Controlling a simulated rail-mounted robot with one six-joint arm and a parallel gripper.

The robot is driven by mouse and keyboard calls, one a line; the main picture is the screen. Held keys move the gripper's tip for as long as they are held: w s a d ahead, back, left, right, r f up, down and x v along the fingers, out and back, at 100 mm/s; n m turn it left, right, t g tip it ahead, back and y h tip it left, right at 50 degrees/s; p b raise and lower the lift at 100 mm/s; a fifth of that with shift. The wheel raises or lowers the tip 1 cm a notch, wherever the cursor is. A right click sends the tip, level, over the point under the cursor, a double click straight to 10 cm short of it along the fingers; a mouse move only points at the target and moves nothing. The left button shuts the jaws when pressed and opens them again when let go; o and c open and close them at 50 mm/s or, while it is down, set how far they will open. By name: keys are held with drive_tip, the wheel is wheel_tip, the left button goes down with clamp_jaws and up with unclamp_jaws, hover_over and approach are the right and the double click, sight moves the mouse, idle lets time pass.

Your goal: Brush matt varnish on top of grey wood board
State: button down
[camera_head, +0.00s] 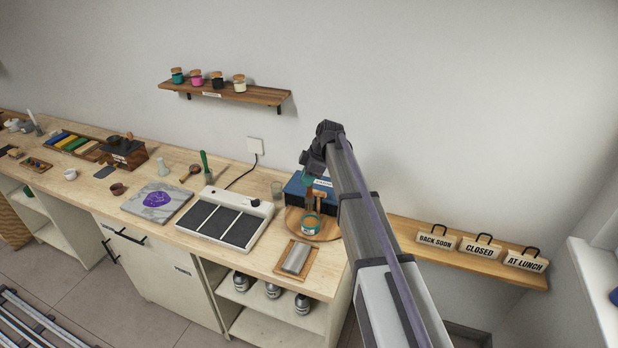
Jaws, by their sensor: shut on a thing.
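My arm reaches in from the lower right, and its wrist bends down over the right end of the bench. My gripper (311,181) is small and partly hidden by the arm. It is shut on what looks like a brush (309,203), whose lower end is at or just above an open tin (310,227). I cannot tell whether it is inside the tin. The tin has an orange-brown and teal side and stands on a round wooden board (329,233). A grey slab (295,258), probably the grey wood board, lies on a brown wooden tray (283,269) at the bench's front edge.
A blue box (296,190) stands behind the tin. Left are a panelled device (222,220), a marble slab with purple paint (157,202) and a green-handled tool (205,165). A jar shelf (225,92) hangs above; a sign shelf (470,255) is right.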

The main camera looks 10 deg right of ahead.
sight(308, 191)
drive_tip(key=shift+s+d+f+b, duration=0.1)
drive_tip(key=shift+d+f+b, duration=0.05)
drive_tip(key=shift+f+b, duration=2.65)
drive_tip(key=shift+f, duration=0.3)
wheel_tip(308, 191, up, 7)
drive_tip(key=p, duration=0.7)
drive_tip(key=shift+r, duration=0.1)
